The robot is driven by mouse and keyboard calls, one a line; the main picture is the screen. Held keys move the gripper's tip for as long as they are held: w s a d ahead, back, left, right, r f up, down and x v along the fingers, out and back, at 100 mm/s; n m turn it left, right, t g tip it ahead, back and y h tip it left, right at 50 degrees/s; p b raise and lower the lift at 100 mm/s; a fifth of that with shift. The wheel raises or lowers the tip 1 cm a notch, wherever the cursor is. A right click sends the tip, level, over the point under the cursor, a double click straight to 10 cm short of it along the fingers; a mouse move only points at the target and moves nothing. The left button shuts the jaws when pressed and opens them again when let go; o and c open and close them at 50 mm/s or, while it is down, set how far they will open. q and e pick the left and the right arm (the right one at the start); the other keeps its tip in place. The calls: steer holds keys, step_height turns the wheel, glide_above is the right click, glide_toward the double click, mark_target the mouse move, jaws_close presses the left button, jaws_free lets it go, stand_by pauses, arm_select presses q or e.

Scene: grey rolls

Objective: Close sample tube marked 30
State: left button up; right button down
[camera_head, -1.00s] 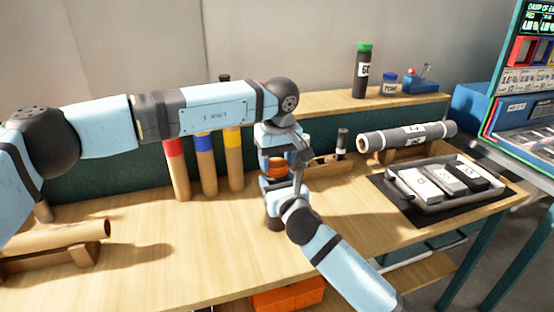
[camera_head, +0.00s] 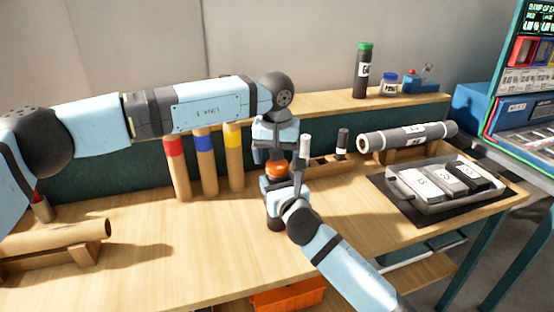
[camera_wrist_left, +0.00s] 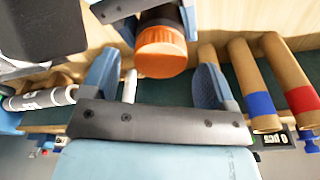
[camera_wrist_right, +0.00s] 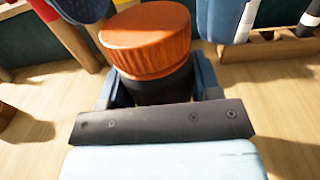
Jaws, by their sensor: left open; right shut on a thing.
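A dark tube (camera_wrist_right: 155,91) with a ribbed orange cap (camera_head: 277,170) on its top stands upright in my right gripper (camera_head: 275,188). The right gripper is shut on the dark body, just below the cap. The cap fills the upper middle of the right wrist view (camera_wrist_right: 148,40). My left gripper (camera_head: 275,150) is open, just above the cap, pointing down. In the left wrist view the cap (camera_wrist_left: 161,52) lies between the two spread fingers, with gaps on both sides. No number on the tube is readable, and its lower part is hidden by the right gripper.
A wooden rack (camera_head: 325,167) with a black tube (camera_head: 342,142) and a slim white one (camera_head: 305,146) is close behind the grippers. Tall brown rolls (camera_head: 205,165) stand to the left. A grey tray (camera_head: 440,205) of boxes is right.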

arm_select(q)
step_height(320, 180, up, 4)
steer(key=shift+f, duration=0.25)
steer(key=shift+c, duration=0.5)
